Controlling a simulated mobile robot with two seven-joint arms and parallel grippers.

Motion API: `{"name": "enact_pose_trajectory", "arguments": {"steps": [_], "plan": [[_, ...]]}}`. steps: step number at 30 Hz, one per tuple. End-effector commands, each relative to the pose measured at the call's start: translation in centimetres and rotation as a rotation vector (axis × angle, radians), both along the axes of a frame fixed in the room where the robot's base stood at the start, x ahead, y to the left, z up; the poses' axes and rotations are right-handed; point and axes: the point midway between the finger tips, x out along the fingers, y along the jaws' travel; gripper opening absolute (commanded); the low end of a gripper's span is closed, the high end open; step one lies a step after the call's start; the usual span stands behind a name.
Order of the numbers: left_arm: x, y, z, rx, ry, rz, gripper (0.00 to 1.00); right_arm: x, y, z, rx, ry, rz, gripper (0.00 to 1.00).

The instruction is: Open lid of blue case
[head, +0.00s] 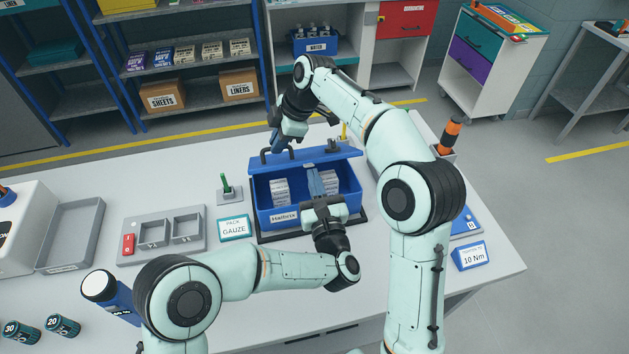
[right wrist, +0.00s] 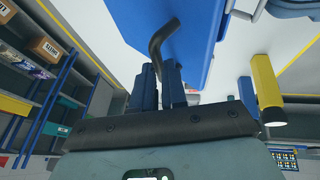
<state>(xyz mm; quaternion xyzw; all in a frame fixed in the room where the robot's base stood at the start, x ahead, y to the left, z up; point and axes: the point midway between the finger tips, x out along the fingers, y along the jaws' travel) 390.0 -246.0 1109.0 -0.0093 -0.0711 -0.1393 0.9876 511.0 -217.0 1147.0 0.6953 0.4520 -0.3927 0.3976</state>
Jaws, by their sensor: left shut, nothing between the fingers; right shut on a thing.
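The blue case (head: 310,213) stands on the white bench with its lid (head: 348,158) raised at the back. White boxes (head: 280,190) show inside it. My right gripper (head: 277,148) is at the lid's left side, shut on a black handle (head: 264,156). In the right wrist view the bent black handle (right wrist: 160,38) runs down between the two blue fingers (right wrist: 166,75), with the blue lid (right wrist: 190,40) behind it. My left gripper (head: 313,176) is shut and empty, reaching over the case's front wall with its fingers over the opening. It hides part of the interior.
A green-edged gauze card (head: 235,228) and a grey tray with a red switch (head: 163,234) stand left of the case. A 10 Nm sign (head: 471,256) and an orange-handled tool (head: 451,132) are at the right. Shelves (head: 190,62) stand behind the bench.

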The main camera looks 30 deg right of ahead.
Motion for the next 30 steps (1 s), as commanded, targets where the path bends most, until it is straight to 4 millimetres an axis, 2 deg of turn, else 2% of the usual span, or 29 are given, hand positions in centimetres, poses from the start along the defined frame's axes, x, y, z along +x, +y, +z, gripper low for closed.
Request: {"name": "enact_pose_trajectory", "arguments": {"steps": [3,11,12,13,14,25,30], "plan": [[0.6,0.0,1.1,0.005,0.036,0.004,0.0,0.1,-0.1,-0.4,-0.003,0.002,-0.001,0.0],[0.7,-0.1,1.2,0.01,0.042,0.002,0.0,0.0,0.0,-0.5,-0.002,0.01,0.002,0.0],[0.7,-0.1,1.2,0.01,0.042,0.003,0.0,-0.1,0.0,-0.5,-0.002,0.01,0.002,0.25],[0.7,-0.1,1.2,0.01,0.043,0.003,0.0,-0.1,0.0,-0.5,-0.002,0.01,0.002,0.35],[0.7,-0.1,1.1,0.01,0.043,0.003,0.0,-0.1,0.0,-0.5,-0.002,0.01,0.002,0.38],[0.8,0.0,0.8,0.015,0.049,0.004,0.0,0.0,0.0,0.0,-0.001,0.002,0.001,0.38],[0.8,0.0,0.8,0.016,0.05,0.004,0.0,-0.5,-0.6,1.8,-0.001,-0.003,-0.001,0.38]]}}
